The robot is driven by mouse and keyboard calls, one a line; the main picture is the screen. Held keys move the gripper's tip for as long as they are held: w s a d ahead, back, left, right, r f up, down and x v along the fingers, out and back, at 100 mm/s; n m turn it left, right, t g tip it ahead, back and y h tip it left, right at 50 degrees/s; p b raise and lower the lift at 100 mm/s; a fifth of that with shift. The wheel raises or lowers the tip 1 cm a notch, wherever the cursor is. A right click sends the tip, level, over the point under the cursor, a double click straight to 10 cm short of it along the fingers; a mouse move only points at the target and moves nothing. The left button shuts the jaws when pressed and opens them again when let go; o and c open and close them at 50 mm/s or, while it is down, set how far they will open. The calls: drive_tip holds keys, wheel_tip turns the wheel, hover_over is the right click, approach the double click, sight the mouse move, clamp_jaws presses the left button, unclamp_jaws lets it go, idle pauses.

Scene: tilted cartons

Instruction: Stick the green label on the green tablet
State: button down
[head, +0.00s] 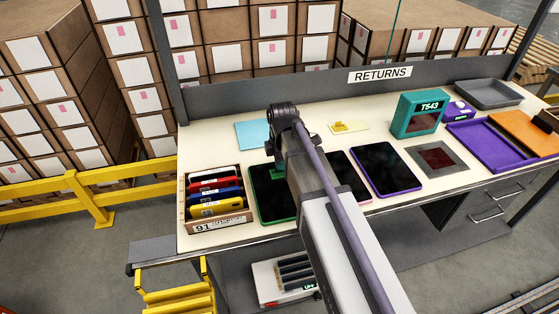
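The green tablet (268,205), a dark screen with a green rim, lies flat on the table right of a wooden box. My arm crosses in front of its right side. My gripper (279,174) is at the tablet's far edge, mostly hidden behind my own wrist and arm. A small green patch (266,175) shows at the gripper, over the far end of the tablet. It may be the green label, but I cannot tell whether it is held or touches the tablet. The fingers are too hidden to tell open from shut.
The wooden box (221,222) holds several coloured devices. A purple-rimmed tablet (385,168) and a partly hidden dark tablet (348,178) lie to the right. A light blue sheet (250,134), a card with a yellow piece (345,127) and a teal T543 device (420,112) lie farther back.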

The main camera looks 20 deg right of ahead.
sight(281, 183)
drive_tip(key=shift+a+f+b, duration=0.1)
drive_tip(key=shift+f+b, duration=2.85)
drive_tip(key=shift+f, duration=0.2)
drive_tip(key=shift+f, duration=0.2)
drive_tip(key=c, duration=1.3)
unclamp_jaws()
wheel_tip(281, 183, up, 17)
drive_tip(key=p, duration=1.6)
drive_tip(key=shift+f, duration=0.1)
